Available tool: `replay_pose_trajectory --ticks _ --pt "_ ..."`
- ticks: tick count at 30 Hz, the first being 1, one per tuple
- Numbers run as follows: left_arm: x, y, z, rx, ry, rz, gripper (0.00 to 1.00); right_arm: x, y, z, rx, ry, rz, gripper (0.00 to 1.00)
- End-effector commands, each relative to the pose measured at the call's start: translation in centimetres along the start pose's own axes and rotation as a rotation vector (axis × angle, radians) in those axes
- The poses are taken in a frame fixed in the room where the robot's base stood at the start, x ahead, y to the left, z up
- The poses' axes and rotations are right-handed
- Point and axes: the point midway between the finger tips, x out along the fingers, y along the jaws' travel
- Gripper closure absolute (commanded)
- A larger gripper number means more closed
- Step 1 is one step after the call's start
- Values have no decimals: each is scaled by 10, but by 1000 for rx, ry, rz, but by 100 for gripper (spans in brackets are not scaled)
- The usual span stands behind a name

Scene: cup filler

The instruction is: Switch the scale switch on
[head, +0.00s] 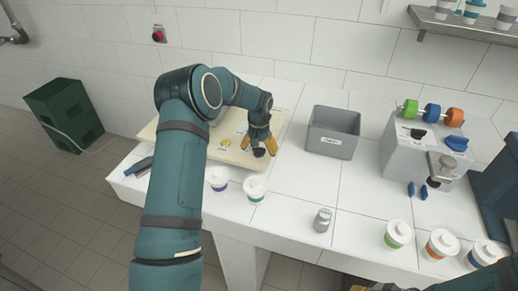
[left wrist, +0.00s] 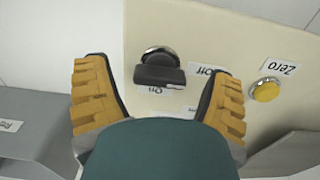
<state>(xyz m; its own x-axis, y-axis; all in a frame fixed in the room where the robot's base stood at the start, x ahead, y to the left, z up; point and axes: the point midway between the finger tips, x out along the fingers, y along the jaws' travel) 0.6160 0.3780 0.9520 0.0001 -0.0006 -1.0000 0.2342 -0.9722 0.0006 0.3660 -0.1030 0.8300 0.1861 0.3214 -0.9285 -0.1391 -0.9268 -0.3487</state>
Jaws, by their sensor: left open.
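The black scale switch (left wrist: 160,74) sits on a round metal base on the cream scale panel (left wrist: 215,35). Labels reading "On" (left wrist: 152,90) and "Off" (left wrist: 208,71) lie beside it, upside down in the left wrist view. I cannot tell which label the switch points at. My left gripper (head: 259,147) is over the cream panel in the head view, open, its yellow fingers on either side of the switch and apart from it. A yellow button (left wrist: 265,90) labelled "Zero" is right of the switch. My right gripper (head: 375,287) is cut off at the bottom edge.
Two lidded cups (head: 255,186) (head: 217,178) stand in front of the panel. A grey bin (head: 333,133) is to its right. A small metal container (head: 322,220) and several lidded cups (head: 441,243) stand further right, near a filler machine (head: 400,155). The tabletop between is clear.

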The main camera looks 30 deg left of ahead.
Motion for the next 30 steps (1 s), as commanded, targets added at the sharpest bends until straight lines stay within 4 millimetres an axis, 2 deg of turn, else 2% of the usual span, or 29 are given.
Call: replay_pose_trajectory --ticks 6,7,11,12,13,23,30 --pt "0 0 0 0 0 0 17 0 0 0 0 0 0 53" --pt "0 0 0 0 0 0 21 0 0 0 0 0 0 53" --pt "0 0 0 0 0 0 67 0 0 0 0 0 0 53" --pt "0 0 0 0 0 0 81 0 0 0 0 0 0 53" --pt "0 0 0 0 0 0 87 0 0 0 0 0 0 53" --pt "0 0 0 33 0 0 87 0 0 0 0 0 0 53" --pt "0 0 0 161 0 -1 87 0 0 0 0 0 0 53"
